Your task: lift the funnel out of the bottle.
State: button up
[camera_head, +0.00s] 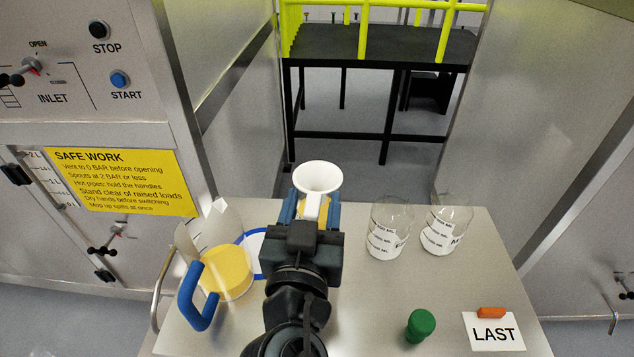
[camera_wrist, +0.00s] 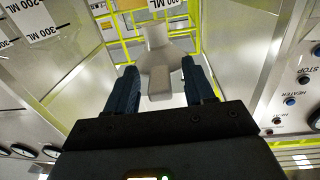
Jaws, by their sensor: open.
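The white funnel (camera_head: 318,176) stands mouth up just beyond my gripper in the head view. It also shows in the wrist view (camera_wrist: 160,67), between the two fingers. My gripper (camera_head: 312,209) is open, with one blue finger on each side of the funnel's narrow light-coloured part. I cannot tell whether either finger touches it. The bottle is mostly hidden behind my gripper; only a little yellow shows beside the funnel, and I cannot see how deep the funnel sits.
A clear jug (camera_head: 226,272) with yellow contents and a blue handle stands left, by a blue ring mark (camera_head: 257,242). Two glass beakers (camera_head: 388,238) (camera_head: 446,237) stand right.

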grip_shut()
dwell(0.4)
jog(key=shift+r, duration=0.1)
